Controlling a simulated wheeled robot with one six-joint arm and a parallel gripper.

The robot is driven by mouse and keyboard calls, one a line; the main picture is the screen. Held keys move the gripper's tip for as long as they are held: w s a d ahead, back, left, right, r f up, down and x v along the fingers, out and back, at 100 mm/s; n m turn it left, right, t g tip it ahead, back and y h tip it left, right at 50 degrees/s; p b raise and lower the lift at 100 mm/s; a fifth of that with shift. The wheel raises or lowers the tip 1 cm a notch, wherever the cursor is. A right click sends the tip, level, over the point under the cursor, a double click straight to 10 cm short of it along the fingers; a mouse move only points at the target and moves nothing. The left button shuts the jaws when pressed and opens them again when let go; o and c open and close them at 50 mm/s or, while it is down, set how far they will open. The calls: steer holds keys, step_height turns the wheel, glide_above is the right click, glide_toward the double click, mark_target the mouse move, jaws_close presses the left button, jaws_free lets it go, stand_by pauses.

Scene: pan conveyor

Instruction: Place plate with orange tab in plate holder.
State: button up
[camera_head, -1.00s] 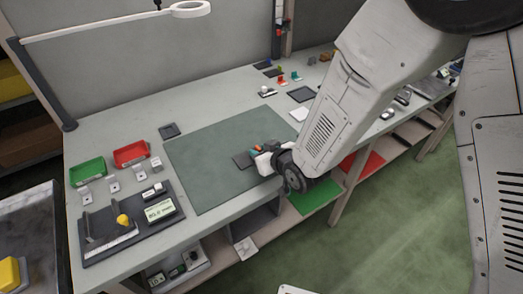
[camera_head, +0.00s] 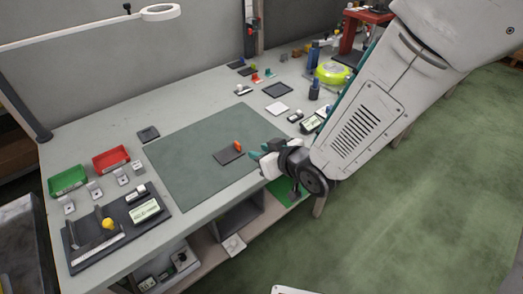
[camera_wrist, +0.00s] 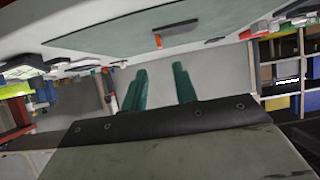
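The dark square plate (camera_head: 229,155) with its upright orange tab (camera_head: 238,145) lies on the green-grey mat (camera_head: 190,150), near the mat's right part. In the wrist view the plate (camera_wrist: 182,31) and tab (camera_wrist: 158,41) show near the top, beyond my fingers. My gripper (camera_head: 262,157) is at the table's front edge, right of the plate and apart from it. In the wrist view its two green fingers (camera_wrist: 160,85) are spread with nothing between them. I cannot tell for sure which item is the plate holder.
Green bin (camera_head: 67,180) and red bin (camera_head: 111,158) stand at the left. A dark fixture with a yellow knob (camera_head: 108,224) is at the front left. Small dark plates (camera_head: 276,91) and coloured pieces lie at the back. The mat around the plate is clear.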

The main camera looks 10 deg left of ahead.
steer(key=shift+s+d+r, duration=0.1)
steer(key=shift+s+d, duration=0.05)
steer(key=w+d+r+m+h, duration=0.1)
steer(key=d+r+m+h, duration=0.3)
steer(key=d, duration=0.7)
steer(key=w+d+r+m+h, duration=0.1)
steer(key=d+r+h, duration=0.2)
steer(key=d+r, duration=0.65)
steer(key=s+d+r+m+g+h, duration=0.2)
steer(key=s+d+m+g, duration=0.1)
steer(key=s+d, duration=0.7)
steer(key=d, duration=0.3)
steer(key=shift+s+r+m+h, duration=0.15)
steer(key=shift+s+m+h, duration=0.15)
steer(key=shift+o, duration=0.4)
steer(key=s+d+r+m+g, duration=0.1)
steer(key=s+d, duration=0.1)
steer(key=s, duration=0.3)
steer(key=s+d+r+g, duration=0.1)
steer(key=s+g, duration=0.1)
steer(key=s, duration=0.3)
steer(key=shift+s+d+r+m, duration=0.35)
steer(key=shift+s+d+m, duration=0.05)
steer(key=shift+s, duration=0.3)
